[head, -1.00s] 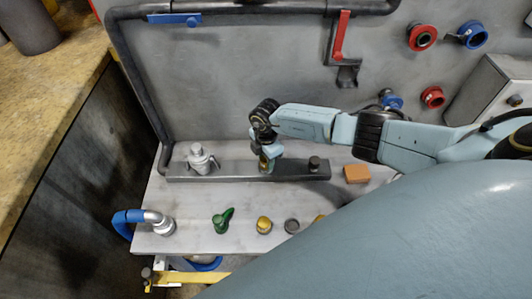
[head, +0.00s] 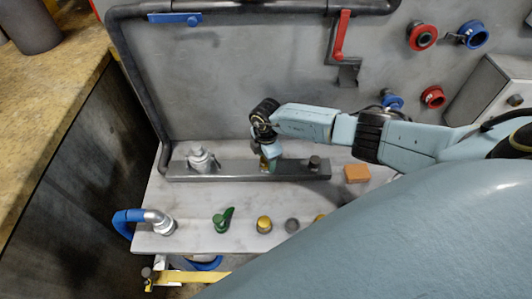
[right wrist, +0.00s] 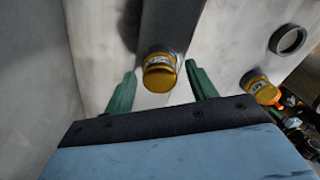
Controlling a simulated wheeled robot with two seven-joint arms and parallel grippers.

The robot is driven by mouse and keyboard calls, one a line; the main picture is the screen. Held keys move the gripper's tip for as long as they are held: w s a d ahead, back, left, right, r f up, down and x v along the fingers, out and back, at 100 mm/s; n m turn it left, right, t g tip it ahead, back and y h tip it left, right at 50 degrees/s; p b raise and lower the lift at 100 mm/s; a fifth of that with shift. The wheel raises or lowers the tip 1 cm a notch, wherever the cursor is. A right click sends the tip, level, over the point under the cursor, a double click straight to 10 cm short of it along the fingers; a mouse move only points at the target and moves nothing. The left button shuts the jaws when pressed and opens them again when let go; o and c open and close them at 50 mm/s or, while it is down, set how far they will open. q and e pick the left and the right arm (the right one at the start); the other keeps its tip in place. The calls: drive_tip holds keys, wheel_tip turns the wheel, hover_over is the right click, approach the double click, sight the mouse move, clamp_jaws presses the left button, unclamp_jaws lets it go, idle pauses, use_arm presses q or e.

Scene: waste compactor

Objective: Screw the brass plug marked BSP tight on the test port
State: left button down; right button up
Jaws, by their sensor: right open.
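A brass plug (right wrist: 160,74) with a pale label sits at the test port on the grey steel bar (right wrist: 170,22) in the right wrist view. The label's letters are too small to read. In the head view a sliver of this plug (head: 264,164) shows beside my fingers, at the bar (head: 225,170). My right gripper (right wrist: 160,78) is open. Its green fingers stand on either side of the plug, with gaps visible on both sides. It also shows over the bar in the head view (head: 270,158). My left gripper is not in view.
A second labelled brass plug (right wrist: 260,86) and a grey ring (right wrist: 288,40) are on the pale bench. A green fitting (head: 223,219), a brass cap (head: 264,224) and an orange block (head: 356,173) stand nearby. A silver fitting (head: 201,159) and dark knob (head: 314,163) are on the bar.

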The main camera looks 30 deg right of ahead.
drive_tip(key=n+b, duration=0.1)
drive_tip(key=n, duration=0.4)
drive_tip(key=n+b, duration=0.1)
drive_tip(key=n, duration=0.4)
drive_tip(key=shift+d+b, duration=0.1)
drive_tip(key=shift+b, duration=0.3)
drive_tip(key=n+b, duration=0.1)
drive_tip(key=n, duration=0.3)
drive_tip(key=shift+f+n+b, duration=0.1)
drive_tip(key=shift+n+b, duration=0.2)
drive_tip(key=shift+n, duration=0.5)
drive_tip(key=n+b, duration=0.1)
drive_tip(key=n, duration=0.2)
drive_tip(key=shift+b, duration=0.4)
drive_tip(key=shift+n, duration=1.1)
drive_tip(key=shift+c, duration=0.3)
